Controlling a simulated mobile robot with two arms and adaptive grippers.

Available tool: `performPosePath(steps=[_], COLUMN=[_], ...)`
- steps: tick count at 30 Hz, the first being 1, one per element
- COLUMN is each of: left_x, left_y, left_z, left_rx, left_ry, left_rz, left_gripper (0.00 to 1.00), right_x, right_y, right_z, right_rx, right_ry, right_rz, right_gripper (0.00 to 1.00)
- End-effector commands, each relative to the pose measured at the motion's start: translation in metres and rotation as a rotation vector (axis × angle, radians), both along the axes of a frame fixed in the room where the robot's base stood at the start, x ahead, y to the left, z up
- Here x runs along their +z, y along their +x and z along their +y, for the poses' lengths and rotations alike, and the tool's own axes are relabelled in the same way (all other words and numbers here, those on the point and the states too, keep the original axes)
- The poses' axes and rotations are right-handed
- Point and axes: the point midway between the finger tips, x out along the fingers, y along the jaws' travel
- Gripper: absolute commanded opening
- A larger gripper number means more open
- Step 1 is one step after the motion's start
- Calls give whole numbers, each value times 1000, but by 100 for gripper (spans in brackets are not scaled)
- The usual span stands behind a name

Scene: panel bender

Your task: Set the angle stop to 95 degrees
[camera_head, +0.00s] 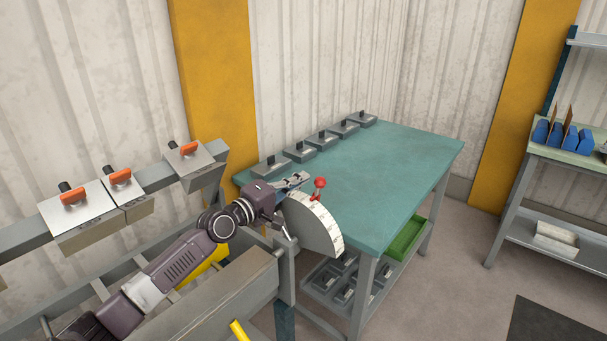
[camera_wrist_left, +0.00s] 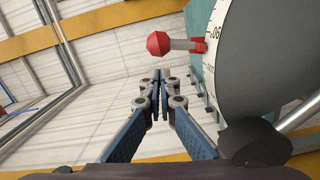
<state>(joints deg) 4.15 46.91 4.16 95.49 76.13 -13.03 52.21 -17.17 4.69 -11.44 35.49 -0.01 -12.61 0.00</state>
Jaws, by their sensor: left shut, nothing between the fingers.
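The angle stop is a grey half-disc with a white graduated scale (camera_head: 320,226) on its rim, mounted at the end of the bender. Its red-knobbed stop handle (camera_head: 319,183) sits at the top of the scale. In the left wrist view the red knob (camera_wrist_left: 158,44) is just ahead of the fingers, joined by a short rod to a red clamp on the scale (camera_wrist_left: 213,50); part of a number near 90 shows beside it. My left gripper (camera_head: 303,177) is shut and empty, close to the left of the knob, apparently not touching it. My right gripper is not in view.
A teal workbench (camera_head: 400,160) stands behind the scale, with several grey blocks (camera_head: 314,143) along its back edge. Bender clamp segments with orange handles (camera_head: 120,178) are at left.

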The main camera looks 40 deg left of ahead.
Motion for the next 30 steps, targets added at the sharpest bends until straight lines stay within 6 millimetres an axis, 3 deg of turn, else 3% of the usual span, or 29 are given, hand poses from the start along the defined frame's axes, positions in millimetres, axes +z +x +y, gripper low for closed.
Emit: performPosePath(steps=[3,30], left_x=[1,-4], left_y=[1,1], left_z=[-8,-25], left_rx=[0,0], left_ry=[-2,31], left_rz=[0,-3], left_gripper=[0,0], right_x=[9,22], right_y=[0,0], right_z=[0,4], right_rx=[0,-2], right_ry=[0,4], right_rz=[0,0], right_gripper=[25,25])
